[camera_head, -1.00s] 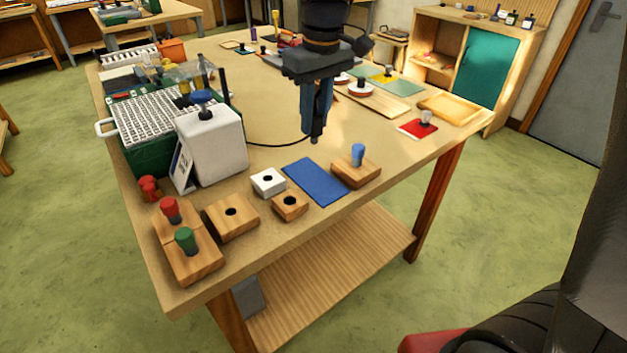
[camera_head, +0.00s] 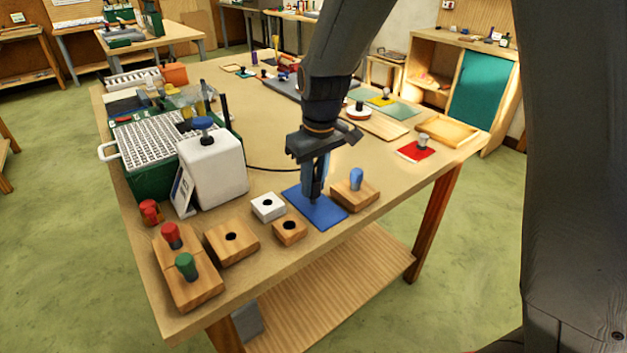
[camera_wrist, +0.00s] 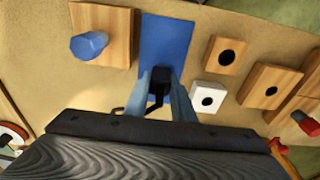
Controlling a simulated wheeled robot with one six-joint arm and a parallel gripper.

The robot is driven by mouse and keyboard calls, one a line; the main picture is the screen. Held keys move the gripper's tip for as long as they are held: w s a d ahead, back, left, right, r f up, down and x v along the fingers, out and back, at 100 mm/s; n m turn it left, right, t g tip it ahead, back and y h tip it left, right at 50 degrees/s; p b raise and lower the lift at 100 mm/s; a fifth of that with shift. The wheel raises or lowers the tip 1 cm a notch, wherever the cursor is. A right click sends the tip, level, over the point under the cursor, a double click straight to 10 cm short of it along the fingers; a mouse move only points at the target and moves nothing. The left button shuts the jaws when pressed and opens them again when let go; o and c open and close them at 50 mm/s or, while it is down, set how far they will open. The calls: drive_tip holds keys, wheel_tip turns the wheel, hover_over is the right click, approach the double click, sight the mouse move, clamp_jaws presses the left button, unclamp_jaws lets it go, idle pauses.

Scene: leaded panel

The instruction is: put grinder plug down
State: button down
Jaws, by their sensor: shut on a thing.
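My gripper (camera_head: 314,190) is over the blue mat (camera_head: 330,215) near the table's front edge and is shut on the black grinder plug. In the wrist view the plug (camera_wrist: 159,80) shows between the fingertips, with the blue mat (camera_wrist: 165,35) under it. I cannot tell whether the plug touches the mat. A black cord (camera_head: 268,169) runs from near the gripper toward the white grinder box (camera_head: 213,165) with a blue knob on top.
A wooden block with a blue peg (camera_head: 356,180) stands close to the right of the mat. A white block (camera_head: 268,207) and a small wooden block (camera_head: 289,231), each with a hole, sit to its left. The table (camera_head: 290,130) behind has some bare room.

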drive_tip(key=shift+f, duration=0.1)
drive_tip(key=c, duration=1.5)
unclamp_jaws()
wheel_tip(320, 180, up, 12)
drive_tip(key=s+b, duration=0.1)
drive_tip(key=b, duration=0.1)
drive_tip(key=s+d+f+m, duration=0.2)
drive_tip(key=s+d+f, duration=0.2)
drive_tip(key=s+d, duration=0.1)
drive_tip(key=s+d+f+m, duration=0.2)
drive_tip(key=s+d+f, duration=0.3)
drive_tip(key=s+d+f+m, duration=0.2)
drive_tip(key=s+d+f, duration=0.3)
drive_tip(key=shift+d+f+m+h, duration=0.2)
drive_tip(key=shift+d+m+h, duration=0.05)
drive_tip(key=shift+m+h, duration=0.15)
